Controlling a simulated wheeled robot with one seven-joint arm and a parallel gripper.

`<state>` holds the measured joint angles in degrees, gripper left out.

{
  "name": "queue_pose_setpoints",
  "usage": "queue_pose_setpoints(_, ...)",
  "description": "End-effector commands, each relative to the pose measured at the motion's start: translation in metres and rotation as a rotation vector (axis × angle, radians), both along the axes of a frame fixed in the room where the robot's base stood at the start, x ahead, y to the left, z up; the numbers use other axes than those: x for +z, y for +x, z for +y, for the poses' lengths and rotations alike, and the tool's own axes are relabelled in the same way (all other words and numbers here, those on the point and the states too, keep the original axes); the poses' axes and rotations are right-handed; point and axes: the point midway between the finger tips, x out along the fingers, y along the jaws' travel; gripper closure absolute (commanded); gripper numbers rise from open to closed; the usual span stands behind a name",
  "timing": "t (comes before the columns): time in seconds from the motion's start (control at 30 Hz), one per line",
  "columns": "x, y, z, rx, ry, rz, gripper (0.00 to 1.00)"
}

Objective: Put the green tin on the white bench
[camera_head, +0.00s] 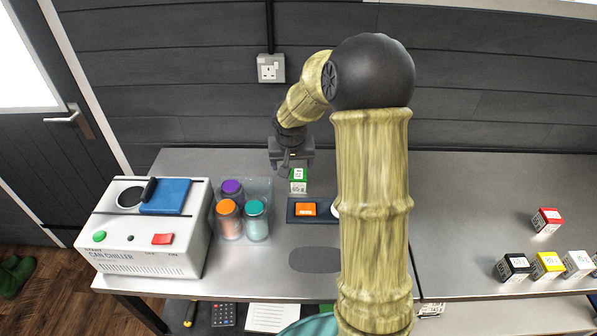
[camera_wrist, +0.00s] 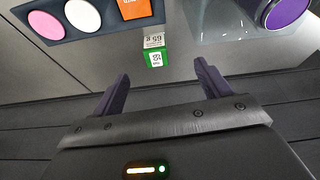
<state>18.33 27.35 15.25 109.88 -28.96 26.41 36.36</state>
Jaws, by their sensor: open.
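The green tin (camera_head: 298,187) is a small block with a green top and a white label, standing on the grey metal bench (camera_head: 250,290) near its back. It also shows in the wrist view (camera_wrist: 155,58), ahead of the gap between my fingers. My gripper (camera_head: 291,168) is open and empty, just behind and above the tin in the head view. In the wrist view my two dark fingers (camera_wrist: 163,80) stand apart, with the tin between their lines and not held.
A clear bin (camera_head: 262,187) with lidded jars stands left of the tin. A dark blue tray (camera_head: 300,216) holds an orange block and discs. The can chiller (camera_head: 150,235) is at the left. Several tins, including a red one (camera_head: 545,221), stand at the right. My arm hides the middle.

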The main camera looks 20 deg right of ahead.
Motion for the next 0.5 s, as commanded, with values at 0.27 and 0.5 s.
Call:
queue_pose_setpoints(0.27,0.008,0.034,-0.023,-0.077,0.008,-0.040,0.24)
queue_pose_setpoints(0.5,0.007,0.034,-0.022,-0.076,0.009,-0.040,0.24)
